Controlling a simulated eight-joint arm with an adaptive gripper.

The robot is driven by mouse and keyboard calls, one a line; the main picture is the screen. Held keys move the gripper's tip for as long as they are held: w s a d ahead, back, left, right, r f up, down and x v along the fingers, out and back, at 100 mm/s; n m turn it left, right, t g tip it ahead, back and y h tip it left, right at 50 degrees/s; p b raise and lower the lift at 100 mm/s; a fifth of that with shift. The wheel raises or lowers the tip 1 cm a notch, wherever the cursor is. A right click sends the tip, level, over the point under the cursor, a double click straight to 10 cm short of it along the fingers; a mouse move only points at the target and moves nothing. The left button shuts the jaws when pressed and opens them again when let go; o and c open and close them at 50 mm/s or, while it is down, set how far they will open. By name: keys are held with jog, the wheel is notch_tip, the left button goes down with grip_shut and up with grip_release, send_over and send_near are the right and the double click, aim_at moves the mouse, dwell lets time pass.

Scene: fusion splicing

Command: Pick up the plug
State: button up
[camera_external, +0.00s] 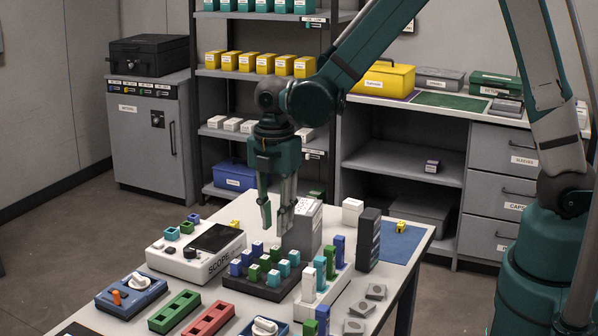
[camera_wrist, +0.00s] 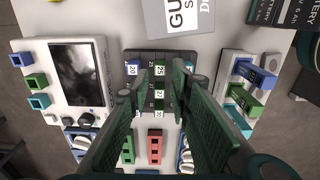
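My gripper (camera_external: 275,221) is open and points down above the dark rack (camera_external: 243,285), with nothing between its fingers. The rack holds several small plug-like blocks, blue (camera_external: 236,268), green (camera_external: 254,273) and teal (camera_external: 274,278). No label marks one of them as the plug, so I cannot tell which one it is. In the wrist view my gripper (camera_wrist: 155,85) has its two green fingers spread over the rack (camera_wrist: 150,56). Number labels and green blocks show between them. The fingers hide part of the rack's sides.
A white scope box (camera_external: 176,264) stands left of the rack. A white holder (camera_external: 318,292) with tall coloured blocks stands close on the right. A grey box (camera_external: 303,236) and a dark upright block (camera_external: 367,240) stand behind. A blue mat (camera_external: 400,243) is mostly clear.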

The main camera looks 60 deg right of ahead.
aim_at(276, 247)
jog(key=shift+f, duration=1.3)
jog(key=shift+f, duration=0.1)
jog(key=shift+f+b, duration=0.65)
jog(key=shift+f, duration=1.85)
jog(key=c, duration=0.5)
